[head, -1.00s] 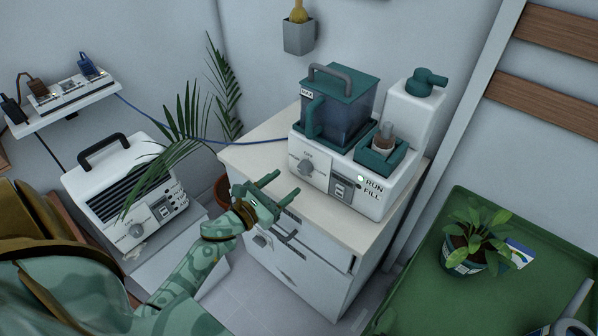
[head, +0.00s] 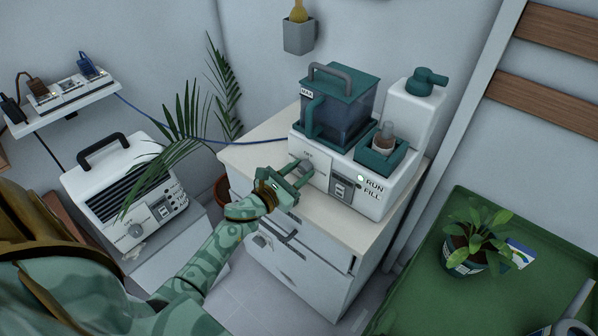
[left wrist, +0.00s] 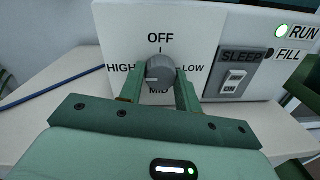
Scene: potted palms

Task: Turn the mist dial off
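The mist dial (left wrist: 160,72) is a grey knob on the white front of the humidifier (head: 345,185). Its plate reads OFF at the top, HIGH left, LOW right and MID below. I cannot tell for certain where the knob points. My left gripper (head: 297,176) is at the dial. In the left wrist view its two green fingers (left wrist: 160,88) stand one on each side of the knob, open, with the knob between them; firm contact does not show. The RUN light (left wrist: 281,31) is lit and the FILL light looks dark. My right gripper is out of view.
A SLEEP switch (left wrist: 233,80) sits right of the dial. The humidifier stands on a white cabinet (head: 262,150). Palm fronds (head: 185,130) and a white heater-like unit (head: 125,190) are to the left. A green tray (head: 420,290) with a potted plant (head: 470,240) is at right.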

